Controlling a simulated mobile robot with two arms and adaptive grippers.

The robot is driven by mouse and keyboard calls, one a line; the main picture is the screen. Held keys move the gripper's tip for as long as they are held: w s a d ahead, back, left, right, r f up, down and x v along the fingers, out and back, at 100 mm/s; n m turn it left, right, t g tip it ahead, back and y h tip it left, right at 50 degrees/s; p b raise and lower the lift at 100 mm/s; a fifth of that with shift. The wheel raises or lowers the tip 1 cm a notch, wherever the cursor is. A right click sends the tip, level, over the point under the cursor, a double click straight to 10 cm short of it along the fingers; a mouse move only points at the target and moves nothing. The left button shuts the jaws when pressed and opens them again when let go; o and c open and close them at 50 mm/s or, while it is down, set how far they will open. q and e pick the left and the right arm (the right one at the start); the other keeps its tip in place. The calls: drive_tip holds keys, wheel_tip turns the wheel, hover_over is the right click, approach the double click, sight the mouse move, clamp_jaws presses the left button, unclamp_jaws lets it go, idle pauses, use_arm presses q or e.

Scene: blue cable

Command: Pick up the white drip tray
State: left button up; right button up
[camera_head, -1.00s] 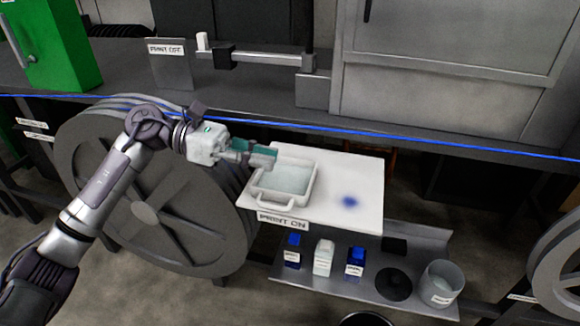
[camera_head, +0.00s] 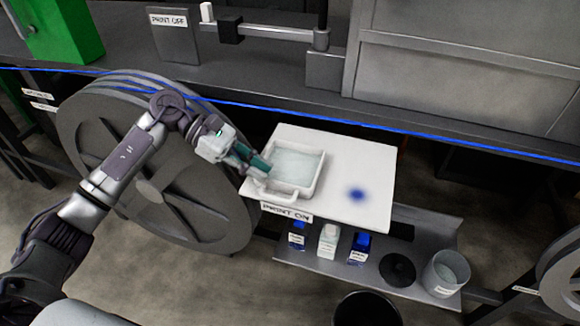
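The white drip tray (camera_head: 320,172) is a shallow rectangular tray with a raised rim and a pale, slightly bluish inside. It sits on the left half of a white board (camera_head: 350,225). My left gripper (camera_head: 262,168) reaches in from the left, with its teal fingertips tilted down at the tray's left rim. The fingers overlap that rim in the picture. I cannot tell whether they touch it or are closed on it. My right gripper is out of view.
A blue cable (camera_head: 430,137) runs across above the board, along the dark bench. A large grey reel (camera_head: 150,190) stands behind my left arm. Below the board, a shelf holds small bottles (camera_head: 328,240) and a metal cup (camera_head: 446,272). The board's right part is clear except for a blue stain (camera_head: 356,194).

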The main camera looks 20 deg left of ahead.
sight(281, 183)
use_arm(q)
drive_tip(key=p+x, duration=0.2)
drive_tip(key=x, duration=0.3)
drive_tip(key=shift+s+d, duration=0.1)
drive_tip(key=shift+d+f, duration=0.1)
drive_tip(key=shift+d, duration=0.15)
drive_tip(key=shift+f, duration=0.1)
clamp_jaws()
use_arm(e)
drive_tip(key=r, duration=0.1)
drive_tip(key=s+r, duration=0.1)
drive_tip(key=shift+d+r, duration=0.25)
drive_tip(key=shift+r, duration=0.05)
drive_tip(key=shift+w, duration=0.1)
